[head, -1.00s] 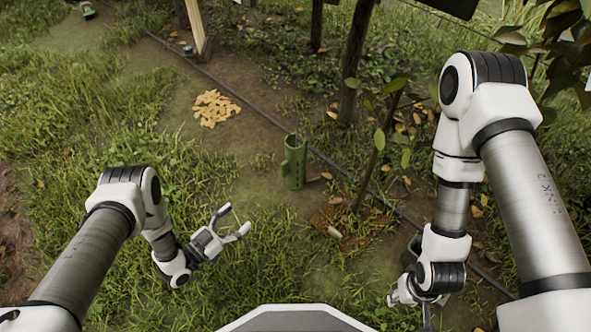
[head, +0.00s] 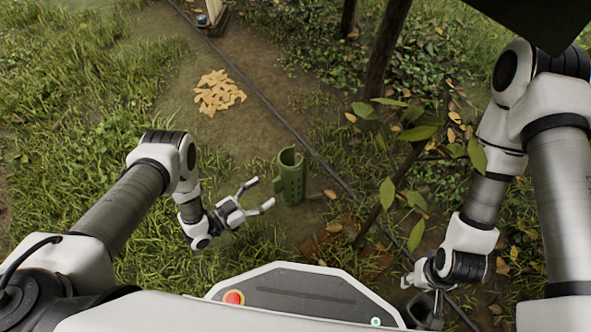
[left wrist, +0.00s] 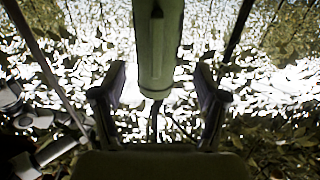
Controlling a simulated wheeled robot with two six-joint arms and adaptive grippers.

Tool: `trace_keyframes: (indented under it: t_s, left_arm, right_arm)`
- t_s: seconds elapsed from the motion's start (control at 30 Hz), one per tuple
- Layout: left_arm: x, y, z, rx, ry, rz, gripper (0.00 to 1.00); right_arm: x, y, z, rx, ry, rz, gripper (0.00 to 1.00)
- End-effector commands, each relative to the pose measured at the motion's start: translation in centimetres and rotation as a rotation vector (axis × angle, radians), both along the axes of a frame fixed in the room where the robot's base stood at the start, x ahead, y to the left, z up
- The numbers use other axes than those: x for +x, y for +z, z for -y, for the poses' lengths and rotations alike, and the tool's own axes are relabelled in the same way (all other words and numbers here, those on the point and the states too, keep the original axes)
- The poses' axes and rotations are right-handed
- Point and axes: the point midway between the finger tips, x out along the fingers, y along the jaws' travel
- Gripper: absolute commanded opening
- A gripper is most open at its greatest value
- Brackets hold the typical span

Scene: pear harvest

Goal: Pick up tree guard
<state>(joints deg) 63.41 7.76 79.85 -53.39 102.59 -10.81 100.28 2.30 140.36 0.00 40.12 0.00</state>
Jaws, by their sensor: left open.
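The tree guard (head: 291,178) is a green, upright, open-topped tube with holes in its side. It stands on bare soil in the middle of the head view. My left gripper (head: 264,193) is open and empty just left of it, fingers pointing toward it. In the left wrist view the guard (left wrist: 157,45) shows ahead, lined up between the two spread fingers (left wrist: 160,85). I cannot tell whether either finger touches it. My right gripper (head: 428,298) is low at the right, partly hidden, and its jaws are unclear.
A thin leafy sapling (head: 385,205) stands right of the guard. A black hose (head: 262,98) runs diagonally along the ground behind it. A pile of yellowish chips or leaves (head: 218,91) lies farther back. A dark trunk (head: 387,50) rises behind. Grass lies to the left.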

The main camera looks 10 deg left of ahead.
Motion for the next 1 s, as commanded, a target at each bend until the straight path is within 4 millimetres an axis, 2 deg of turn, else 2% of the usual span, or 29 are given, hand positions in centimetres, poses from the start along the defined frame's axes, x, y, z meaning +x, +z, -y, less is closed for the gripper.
trace_keyframes:
  t_s: [0.4, 0.67, 0.7, 0.77, 0.8, 0.87, 0.9, 1.0]
  left_arm:
    - [4.3, 0.6, 4.9, -0.001, -0.002, 0.004, 0.73]
    - [5.0, 1.0, 5.5, 0.001, 0.001, 0.001, 0.73]
    - [4.9, 1.0, 5.5, 0.001, 0.001, 0.001, 0.69]
    - [4.9, 1.0, 5.5, 0.001, 0.001, 0.001, 0.48]
    - [4.9, 1.0, 5.5, 0.001, 0.001, 0.001, 0.34]
    - [4.9, 1.0, 5.4, 0.001, 0.001, 0.001, 0.13]
    - [4.9, 1.0, 5.5, 0.001, 0.001, 0.001, 0.05]
    - [4.9, 1.0, 5.4, 0.001, 0.001, 0.001, 0.05]
  right_arm:
    - [0.1, -3.6, 0.0, -0.001, -0.004, 0.002, 0.4]
    - [0.1, -3.5, 0.1, -0.001, -0.005, 0.003, 0.4]
    - [0.1, -3.5, 0.1, -0.001, -0.005, 0.003, 0.4]
    - [0.1, -3.5, 0.1, -0.001, -0.005, 0.003, 0.4]
    - [0.1, -3.5, 0.1, -0.001, -0.005, 0.003, 0.4]
    - [0.1, -3.5, 0.1, -0.001, -0.005, 0.003, 0.4]
    - [0.1, -3.5, 0.1, -0.001, -0.005, 0.003, 0.4]
    - [0.1, -3.5, 0.1, -0.001, -0.005, 0.003, 0.4]
